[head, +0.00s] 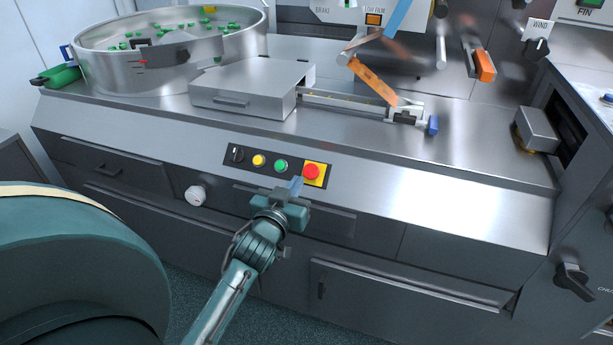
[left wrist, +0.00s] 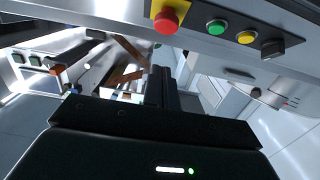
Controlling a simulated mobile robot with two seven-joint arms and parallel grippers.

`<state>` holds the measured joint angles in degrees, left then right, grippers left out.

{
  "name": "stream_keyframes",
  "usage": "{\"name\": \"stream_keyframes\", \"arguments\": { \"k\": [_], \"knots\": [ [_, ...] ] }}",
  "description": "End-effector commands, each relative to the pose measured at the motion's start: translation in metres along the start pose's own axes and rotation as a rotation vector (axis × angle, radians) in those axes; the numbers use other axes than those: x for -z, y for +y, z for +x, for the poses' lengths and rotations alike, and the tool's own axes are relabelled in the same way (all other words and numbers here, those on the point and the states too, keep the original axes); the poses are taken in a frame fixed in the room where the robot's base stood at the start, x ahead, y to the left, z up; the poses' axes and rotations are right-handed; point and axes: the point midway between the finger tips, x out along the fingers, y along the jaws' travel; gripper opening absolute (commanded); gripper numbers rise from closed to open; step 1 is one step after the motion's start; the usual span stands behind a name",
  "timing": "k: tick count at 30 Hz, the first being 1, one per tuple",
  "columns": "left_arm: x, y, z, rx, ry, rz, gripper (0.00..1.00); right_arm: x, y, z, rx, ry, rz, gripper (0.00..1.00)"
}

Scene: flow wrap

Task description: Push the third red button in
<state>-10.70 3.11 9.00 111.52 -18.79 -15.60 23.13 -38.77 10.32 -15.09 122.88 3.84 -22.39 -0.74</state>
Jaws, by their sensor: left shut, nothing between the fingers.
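One red mushroom button (head: 311,171) stands on a yellow square at the right end of a dark control panel (head: 300,177) on the machine's sloped front. It also shows at the top of the left wrist view (left wrist: 168,19). A green button (head: 281,166), a yellow button (head: 259,160) and a black knob (head: 236,154) sit left of it in the head view. I see no other red button on this panel. My left gripper (head: 296,186) is shut and empty, just below and left of the red button, seemingly apart from it. My right gripper is not in view.
A steel bowl (head: 115,71) with green pieces stands at the back left, beside a steel cover (head: 252,82). A white knob (head: 195,195) sticks out lower left of the panel. The sloped front right of the panel (head: 440,210) is clear.

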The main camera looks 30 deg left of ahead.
Motion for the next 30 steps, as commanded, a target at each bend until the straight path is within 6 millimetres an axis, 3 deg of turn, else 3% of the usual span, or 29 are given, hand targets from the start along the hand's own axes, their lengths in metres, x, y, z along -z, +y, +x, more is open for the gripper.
{"name": "stream_keyframes", "arguments": {
  "k": [6, 12, 30],
  "knots": [
    [0.001, 0.000, 0.048, 0.000, 0.002, 0.002, 0.00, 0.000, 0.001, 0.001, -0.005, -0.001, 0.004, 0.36],
    [-0.021, 0.000, 0.068, 0.001, -0.001, 0.000, 0.00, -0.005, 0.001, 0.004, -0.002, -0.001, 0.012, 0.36],
    [-0.034, 0.000, 0.078, 0.000, -0.001, -0.001, 0.00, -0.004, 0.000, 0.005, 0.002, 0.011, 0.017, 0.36]
  ]
}}
